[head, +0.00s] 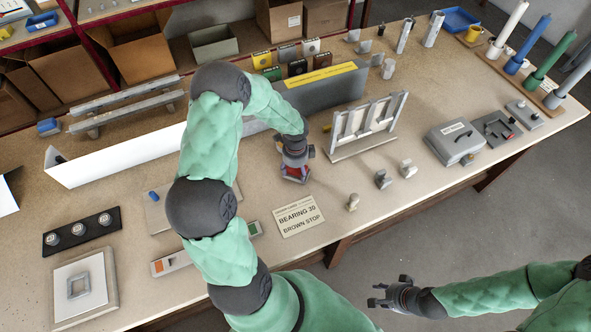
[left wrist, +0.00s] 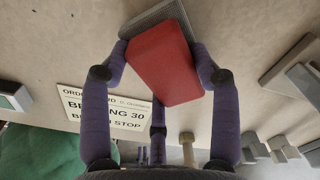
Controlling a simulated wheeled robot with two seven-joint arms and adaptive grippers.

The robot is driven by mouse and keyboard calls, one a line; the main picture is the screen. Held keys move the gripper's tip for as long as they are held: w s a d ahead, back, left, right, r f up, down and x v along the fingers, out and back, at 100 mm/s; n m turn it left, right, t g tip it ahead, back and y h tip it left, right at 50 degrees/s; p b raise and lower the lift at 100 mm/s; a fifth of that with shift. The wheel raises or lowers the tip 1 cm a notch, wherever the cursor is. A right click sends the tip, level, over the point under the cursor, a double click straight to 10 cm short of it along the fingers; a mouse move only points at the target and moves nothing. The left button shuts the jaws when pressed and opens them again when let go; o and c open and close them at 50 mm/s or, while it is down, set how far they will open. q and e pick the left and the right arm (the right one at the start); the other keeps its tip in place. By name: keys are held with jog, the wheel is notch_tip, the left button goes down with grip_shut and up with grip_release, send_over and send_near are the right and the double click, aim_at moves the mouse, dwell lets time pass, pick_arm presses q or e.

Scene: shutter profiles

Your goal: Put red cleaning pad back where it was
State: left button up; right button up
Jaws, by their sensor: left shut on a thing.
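The red cleaning pad (left wrist: 163,62) is a red block with a grey layer (left wrist: 158,20) along its far edge. In the left wrist view it sits between the fingers of my left gripper (left wrist: 162,68), which is shut on it. In the head view my left gripper (head: 294,172) points down near the middle of the bench, with a bit of the red pad showing at its fingertips. I cannot tell whether the pad touches the bench. My right gripper (head: 377,294) is open and empty, in front of the bench's near edge.
A sign reading "BEARING 30 BROWN STOP" (head: 299,215) lies in front of my left gripper. A grey rack (head: 366,127) stands to its right, a long white profile (head: 118,153) to its left. Small grey pieces (head: 383,179) stand nearby.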

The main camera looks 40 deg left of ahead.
aim_at(295, 170)
pick_arm(q)
jog(key=shift+f, duration=0.2)
jog(key=o, duration=1)
jog(key=shift+r, duration=0.2)
jog(key=shift+r, duration=0.4)
notch_tip(295, 170, up, 11)
jog(key=p, duration=0.1)
jog(key=shift+r+p, duration=0.15)
jog(key=shift+p, duration=0.15)
